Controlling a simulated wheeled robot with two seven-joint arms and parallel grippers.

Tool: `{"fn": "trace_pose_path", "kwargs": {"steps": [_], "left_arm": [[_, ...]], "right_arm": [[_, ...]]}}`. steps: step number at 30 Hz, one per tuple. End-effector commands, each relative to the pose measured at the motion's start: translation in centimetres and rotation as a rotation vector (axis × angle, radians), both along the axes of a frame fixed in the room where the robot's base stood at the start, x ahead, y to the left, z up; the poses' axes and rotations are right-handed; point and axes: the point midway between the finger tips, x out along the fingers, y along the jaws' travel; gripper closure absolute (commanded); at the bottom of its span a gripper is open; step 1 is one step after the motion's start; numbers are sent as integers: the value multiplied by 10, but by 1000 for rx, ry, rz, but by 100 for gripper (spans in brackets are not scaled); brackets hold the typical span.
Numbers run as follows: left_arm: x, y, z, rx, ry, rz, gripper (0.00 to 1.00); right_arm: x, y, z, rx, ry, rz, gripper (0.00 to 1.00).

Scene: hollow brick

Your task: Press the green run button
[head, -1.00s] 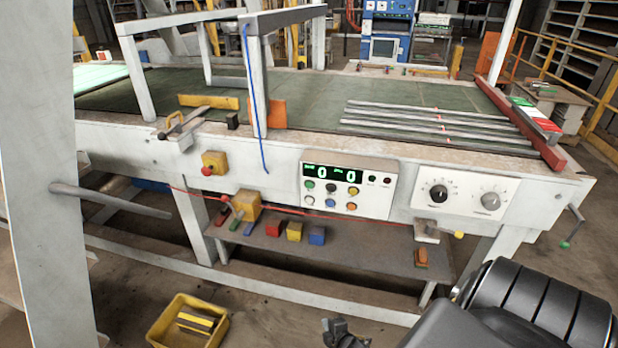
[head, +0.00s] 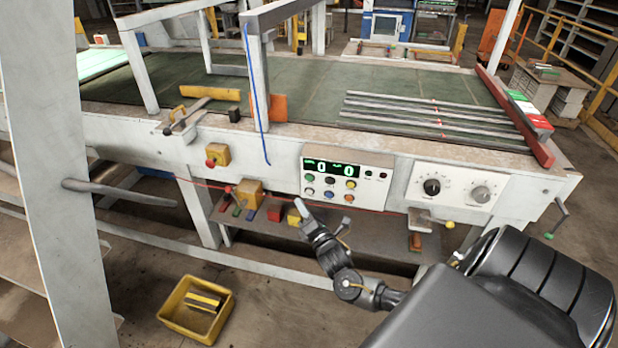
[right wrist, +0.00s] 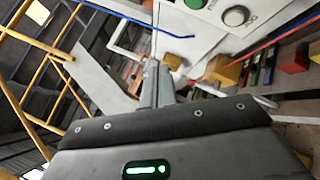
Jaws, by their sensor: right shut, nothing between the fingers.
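The white control panel (head: 383,190) is on the front of the machine, with a lit green display reading two zeros. The green button (head: 309,178) is at the left of its upper button row, above a white one. My right gripper (head: 299,206) is shut and empty, its tips pointing up just below and left of the panel, apart from the button in the picture. In the right wrist view the shut fingers (right wrist: 158,72) point up, and the green button (right wrist: 195,3) is at the top edge, cut off, beside the white button (right wrist: 236,15). My left gripper is out of view.
A yellow box with a red button (head: 217,155) is left of the panel. A dial panel (head: 455,186) is to its right. Below is a shelf (head: 360,225) with coloured blocks, and a red cord runs across. A yellow bin (head: 195,308) stands on the floor.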

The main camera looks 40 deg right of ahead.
Motion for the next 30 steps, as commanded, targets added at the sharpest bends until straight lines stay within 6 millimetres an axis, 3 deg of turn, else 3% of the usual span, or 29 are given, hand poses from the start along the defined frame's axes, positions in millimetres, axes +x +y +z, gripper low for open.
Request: {"fn": "trace_pose_path", "kwargs": {"steps": [11, 22, 30], "left_arm": [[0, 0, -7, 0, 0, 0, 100], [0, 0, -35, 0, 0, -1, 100], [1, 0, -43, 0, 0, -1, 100]], "right_arm": [[5, -8, -3, 1, 1, 0, 100], [32, -47, -5, 0, -1, -1, 100], [46, -68, -3, 1, 2, 0, 100]]}}
